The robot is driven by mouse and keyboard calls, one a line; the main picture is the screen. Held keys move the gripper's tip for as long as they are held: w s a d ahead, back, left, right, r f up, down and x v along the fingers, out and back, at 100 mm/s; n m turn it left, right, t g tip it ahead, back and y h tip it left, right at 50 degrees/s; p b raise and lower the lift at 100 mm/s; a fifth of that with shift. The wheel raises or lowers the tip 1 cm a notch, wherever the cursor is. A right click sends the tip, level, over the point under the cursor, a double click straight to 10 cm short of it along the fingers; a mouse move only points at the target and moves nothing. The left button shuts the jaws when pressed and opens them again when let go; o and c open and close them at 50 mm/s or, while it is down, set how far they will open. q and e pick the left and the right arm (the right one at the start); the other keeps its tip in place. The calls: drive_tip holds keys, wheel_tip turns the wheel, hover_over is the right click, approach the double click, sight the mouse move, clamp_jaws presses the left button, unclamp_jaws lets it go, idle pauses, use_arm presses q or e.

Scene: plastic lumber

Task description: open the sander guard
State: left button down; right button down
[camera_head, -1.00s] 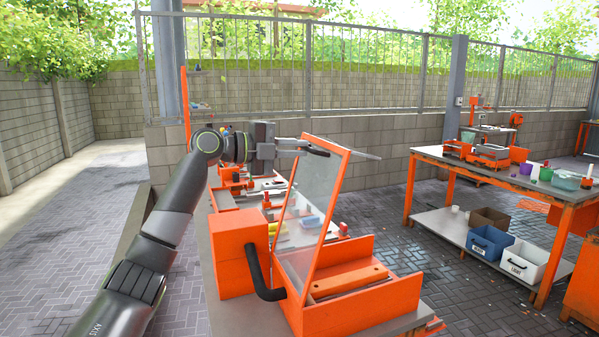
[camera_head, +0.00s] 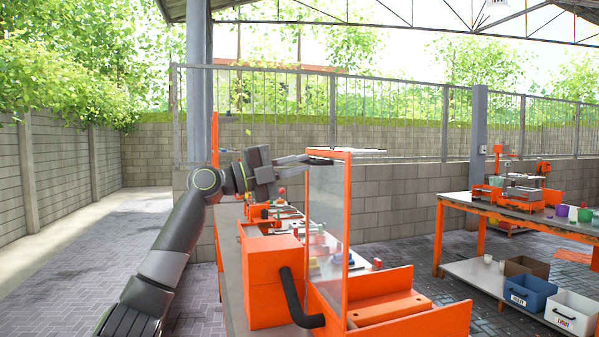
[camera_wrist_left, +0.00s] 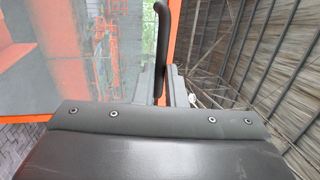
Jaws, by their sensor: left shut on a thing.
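The sander guard is a clear panel in an orange frame (camera_head: 347,225), standing nearly upright on the orange sander (camera_head: 400,315). It also fills the upper left of the left wrist view (camera_wrist_left: 90,60). My left gripper (camera_head: 318,160) is at the guard's top edge, shut on its black handle (camera_wrist_left: 162,35). In the head view the fingers largely hide the handle. My right gripper is not in view.
An orange box with a black hose (camera_head: 290,300) stands left of the guard. Small parts lie on the bench behind it. A second table (camera_head: 465,200) with bins below stands at right, across clear paving.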

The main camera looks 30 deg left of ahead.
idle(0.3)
use_arm(q)
drive_tip(key=c, duration=1.5)
unclamp_jaws()
